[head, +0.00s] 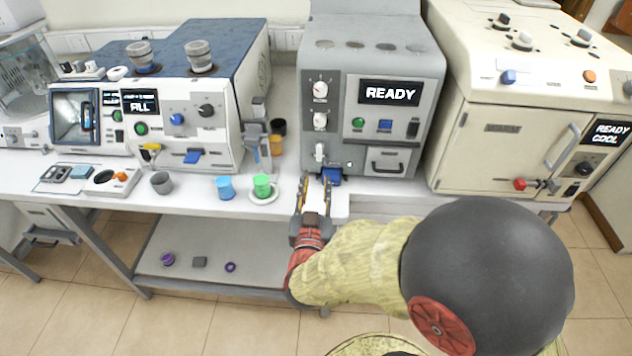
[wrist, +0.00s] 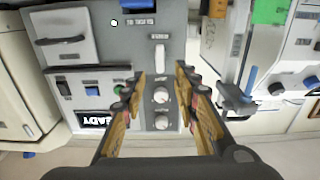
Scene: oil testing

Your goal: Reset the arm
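My gripper (head: 314,194) is open and empty in the head view, held over the front edge of the bench, before the grey machine (head: 420,87) whose screen reads READY. In the wrist view the two fingers of my gripper (wrist: 158,84) stand apart, with the grey machine's front panel (wrist: 150,65) and its white knobs showing between and behind them. My arm reaches in from the lower right of the head view.
A green cup (head: 263,187) on a white saucer, a blue cup (head: 225,188) and a grey cup (head: 161,183) stand on the bench left of my gripper. A white machine (head: 535,95) stands at right. Small purple parts lie on the lower shelf (head: 205,282).

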